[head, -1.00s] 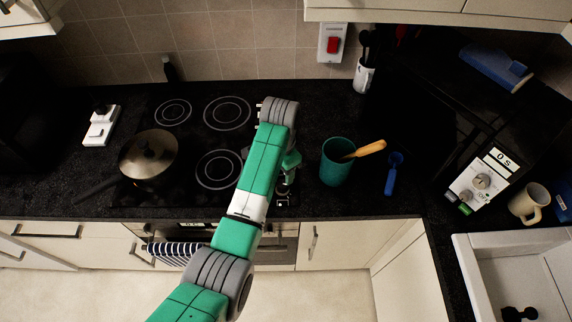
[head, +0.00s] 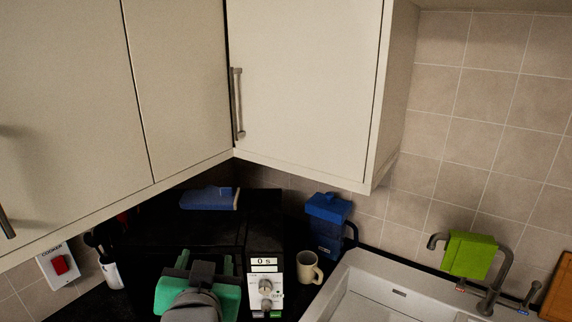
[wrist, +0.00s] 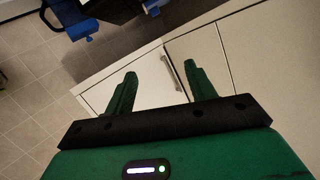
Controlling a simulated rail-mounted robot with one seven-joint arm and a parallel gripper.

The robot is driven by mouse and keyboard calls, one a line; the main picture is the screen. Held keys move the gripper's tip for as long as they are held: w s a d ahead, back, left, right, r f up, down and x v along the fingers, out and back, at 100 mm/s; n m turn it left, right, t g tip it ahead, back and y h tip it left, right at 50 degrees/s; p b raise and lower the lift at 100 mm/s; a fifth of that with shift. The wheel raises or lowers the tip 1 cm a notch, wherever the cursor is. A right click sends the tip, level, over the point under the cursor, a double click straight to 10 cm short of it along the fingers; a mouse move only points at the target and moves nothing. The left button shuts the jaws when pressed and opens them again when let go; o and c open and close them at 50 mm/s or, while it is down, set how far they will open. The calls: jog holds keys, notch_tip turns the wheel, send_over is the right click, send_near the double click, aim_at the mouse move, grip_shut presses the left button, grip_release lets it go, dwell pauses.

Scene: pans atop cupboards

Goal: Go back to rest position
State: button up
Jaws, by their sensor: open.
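My gripper (head: 205,261) shows at the bottom of the head view, in front of the dark microwave (head: 216,228). Its two green fingers point up and away from me, with a gap between them. In the wrist view my gripper (wrist: 159,68) is open, with nothing between the fingers. Beyond the fingertips are a cream cupboard front (wrist: 207,62) and its metal handle (wrist: 171,72). I cannot tell how far the fingers are from it. The rest of my arm is mostly below the head frame.
Cream wall cupboards (head: 305,80) hang above the counter. A beige mug (head: 308,267) and a blue container (head: 327,226) stand right of the microwave. A white sink (head: 375,290) with a tap lies further right.

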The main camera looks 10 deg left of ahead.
jog(key=s+d+r+t+h, duration=0.2)
jog(key=s+d+r+t, duration=0.3)
jog(key=s+d+r, duration=0.3)
jog(key=s+d+r+t+h, duration=0.2)
jog(key=s+d+r+t, duration=0.3)
jog(key=s+d+r, duration=0.3)
jog(key=d+r, duration=0.4)
jog(key=r, duration=0.2)
jog(key=shift+s+m+h, duration=0.25)
jog(key=shift+m+h, duration=0.05)
jog(key=shift+m, duration=0.1)
jog(key=shift+d, duration=0.1)
